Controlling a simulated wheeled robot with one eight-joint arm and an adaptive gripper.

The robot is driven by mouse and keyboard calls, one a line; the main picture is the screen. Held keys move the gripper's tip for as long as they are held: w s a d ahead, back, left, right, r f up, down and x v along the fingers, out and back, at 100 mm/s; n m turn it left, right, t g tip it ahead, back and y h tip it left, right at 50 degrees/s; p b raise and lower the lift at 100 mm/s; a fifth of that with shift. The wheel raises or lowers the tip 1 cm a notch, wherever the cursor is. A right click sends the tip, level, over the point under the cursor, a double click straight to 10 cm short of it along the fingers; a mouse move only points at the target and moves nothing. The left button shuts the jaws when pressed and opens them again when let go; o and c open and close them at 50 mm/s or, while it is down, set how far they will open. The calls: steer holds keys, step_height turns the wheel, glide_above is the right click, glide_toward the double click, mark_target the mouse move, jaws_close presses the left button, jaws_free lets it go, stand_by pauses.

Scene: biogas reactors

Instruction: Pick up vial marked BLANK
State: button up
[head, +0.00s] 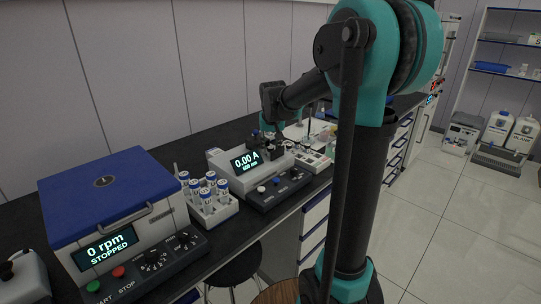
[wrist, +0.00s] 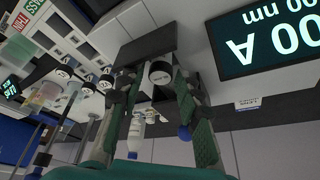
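In the wrist view a dark-capped vial (wrist: 160,72) sits at a dark block, with small marking on its cap that I cannot read. My gripper (wrist: 160,88) has its two teal-padded fingers on either side of this cap, with a gap between them; contact is not clear. Several other dark-capped vials (wrist: 105,81) stand in a pale rack to the left. In the head view my gripper (head: 270,143) is over the photometer (head: 238,178), whose screen shows 0.00 A, 600 nm.
A centrifuge (head: 105,200) reading 0 rpm, STOPPED, stands at the left of the dark bench. A white rack (head: 220,217) of blue-capped tubes stands between it and the photometer. A pale vial rack (head: 316,164) is right of the photometer. A black stool (head: 234,266) stands below.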

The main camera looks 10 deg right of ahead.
steer(key=shift+c, duration=0.5)
steer(key=c, duration=0.7)
steer(key=shift+o, duration=0.2)
steer(key=shift+r, duration=0.1)
